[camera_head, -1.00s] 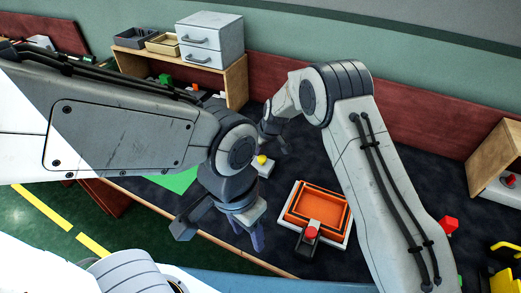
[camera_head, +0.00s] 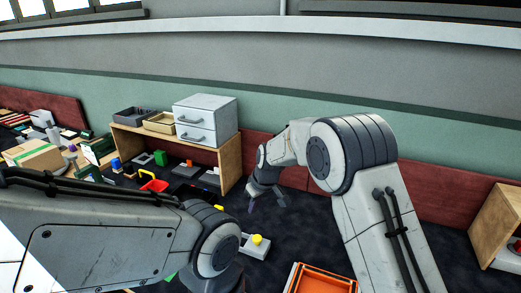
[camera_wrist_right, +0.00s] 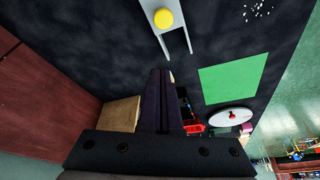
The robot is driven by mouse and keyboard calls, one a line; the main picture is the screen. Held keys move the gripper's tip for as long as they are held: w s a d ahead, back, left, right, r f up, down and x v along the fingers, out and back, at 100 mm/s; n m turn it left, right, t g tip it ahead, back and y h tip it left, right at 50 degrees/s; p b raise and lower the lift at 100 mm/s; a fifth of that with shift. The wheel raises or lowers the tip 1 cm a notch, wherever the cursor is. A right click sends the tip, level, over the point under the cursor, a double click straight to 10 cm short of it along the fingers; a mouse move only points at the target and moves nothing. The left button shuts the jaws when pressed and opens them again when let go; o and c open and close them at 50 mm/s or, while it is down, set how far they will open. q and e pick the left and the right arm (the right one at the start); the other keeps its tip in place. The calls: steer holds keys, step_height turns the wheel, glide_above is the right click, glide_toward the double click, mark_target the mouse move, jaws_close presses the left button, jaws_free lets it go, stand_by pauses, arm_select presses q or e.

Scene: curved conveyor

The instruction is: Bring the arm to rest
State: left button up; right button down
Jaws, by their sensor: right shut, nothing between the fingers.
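My right gripper (camera_head: 266,192) hangs above the dark table, to the right of the wooden shelf. In the right wrist view its dark fingers (camera_wrist_right: 161,75) are together, with nothing between them. A grey device with a yellow knob (camera_head: 257,239) lies on the table, nearer the camera than the gripper. In the right wrist view this yellow knob (camera_wrist_right: 163,18) is beyond the fingertips, apart from them. My left arm crosses the lower left of the head view. Its gripper is out of the picture.
A wooden shelf (camera_head: 231,165) carries grey drawers (camera_head: 205,120) and trays. An orange tray (camera_head: 320,280) is at the bottom edge. A wooden box (camera_head: 498,225) stands at the right. A green sheet (camera_wrist_right: 233,78) lies flat.

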steer(key=s+r+g, duration=0.1)
steer(key=s+r, duration=0.3)
steer(key=s, duration=0.5)
steer(key=s+r, duration=0.4)
steer(key=s, duration=0.4)
steer(key=s+d+g, duration=0.1)
steer(key=s+d, duration=0.3)
steer(key=s, duration=0.6)
steer(key=s+d+r+m+g+h+p, duration=0.1)
steer(key=s+d, duration=0.3)
steer(key=s, duration=0.7)
steer(key=shift+s+d+r+h, duration=0.2)
steer(key=shift+d+h, duration=0.05)
steer(key=shift+h, duration=0.05)
